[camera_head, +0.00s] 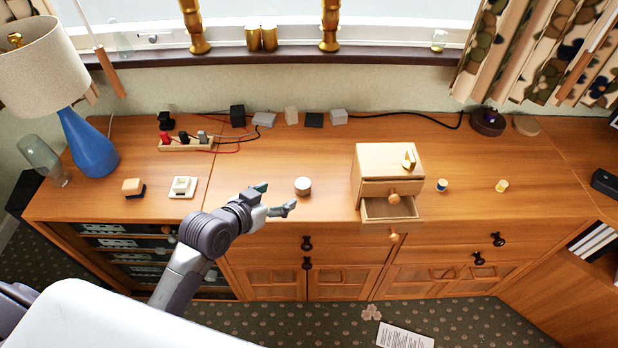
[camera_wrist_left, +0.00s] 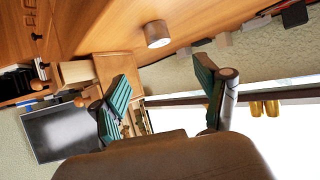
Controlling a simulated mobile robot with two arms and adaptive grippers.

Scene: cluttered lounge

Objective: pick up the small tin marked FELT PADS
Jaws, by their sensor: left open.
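A small round tin (camera_head: 303,186) with a pale top and brownish side stands upright on the wooden sideboard (camera_head: 250,160); no lettering on it is readable. It also shows in the left wrist view (camera_wrist_left: 157,33), beyond the gap between the fingers. My left gripper (camera_head: 277,199) is open and empty, just left of this tin and apart from it. Its teal-padded fingers (camera_wrist_left: 164,92) are spread in the left wrist view. Two other small round items, one blue and white (camera_head: 441,185), one yellow and white (camera_head: 501,186), stand to the right. My right gripper is not in view.
A small wooden drawer box (camera_head: 388,160) with its lower drawer pulled out stands right of the tin. A power strip (camera_head: 186,143), cables and small blocks (camera_head: 291,115) line the back. A blue lamp (camera_head: 90,145) stands at left. Bare wood surrounds the tin.

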